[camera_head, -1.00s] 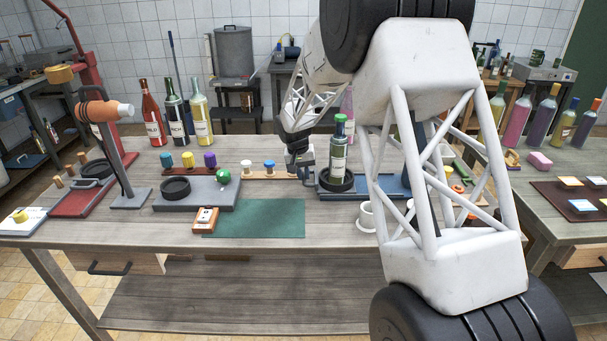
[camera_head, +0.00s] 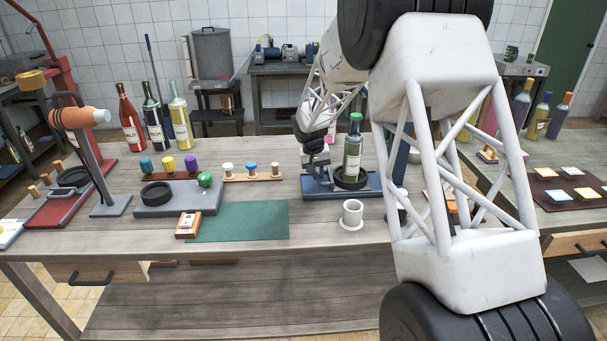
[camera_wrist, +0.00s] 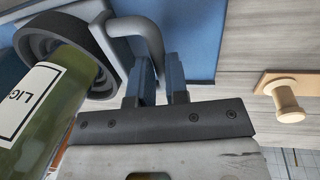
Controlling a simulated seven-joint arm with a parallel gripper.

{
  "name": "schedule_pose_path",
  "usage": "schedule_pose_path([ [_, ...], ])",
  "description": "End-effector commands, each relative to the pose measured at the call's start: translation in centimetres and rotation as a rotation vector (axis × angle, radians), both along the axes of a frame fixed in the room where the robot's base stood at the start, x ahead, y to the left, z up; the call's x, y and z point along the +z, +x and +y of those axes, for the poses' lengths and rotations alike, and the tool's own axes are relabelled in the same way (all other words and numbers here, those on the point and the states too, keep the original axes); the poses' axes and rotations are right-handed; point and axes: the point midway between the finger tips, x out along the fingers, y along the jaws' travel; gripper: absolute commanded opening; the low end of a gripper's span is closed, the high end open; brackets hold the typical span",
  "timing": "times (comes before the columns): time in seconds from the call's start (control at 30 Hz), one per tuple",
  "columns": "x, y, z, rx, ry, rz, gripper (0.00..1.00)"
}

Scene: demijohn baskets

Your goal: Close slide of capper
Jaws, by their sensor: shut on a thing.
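The capper has a blue base (camera_head: 318,192) on the bench and a blue upright (camera_head: 400,158) at its right, partly behind my arm. Its slide carries a black ring (camera_head: 342,184). A green bottle with a green top (camera_head: 353,155) stands upright in the ring, left of the upright and apart from it. In the wrist view the bottle (camera_wrist: 45,115) sits in the ring (camera_wrist: 100,75), beside the slide's bent grey handle (camera_wrist: 128,28). My gripper (camera_wrist: 157,75) is shut on this handle. In the head view my gripper (camera_head: 318,165) is left of the bottle, its fingertips hard to see.
A white cup (camera_head: 352,213) stands in front of the capper. A wooden rack of stoppers (camera_head: 253,178) is to its left, and a stopper (camera_wrist: 286,100) shows in the wrist view.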

Motion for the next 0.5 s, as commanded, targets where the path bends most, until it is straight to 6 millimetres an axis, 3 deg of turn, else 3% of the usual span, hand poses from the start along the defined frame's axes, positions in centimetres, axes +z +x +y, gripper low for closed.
schedule_pose_path([
  [0.1,-0.1,0.0,-1.9,-0.003,0.000,0.001,0.00],
  [0.3,0.0,0.0,-3.8,-0.001,0.000,0.001,0.00],
  [0.5,0.0,0.0,-3.9,0.000,0.000,0.000,0.00],
])
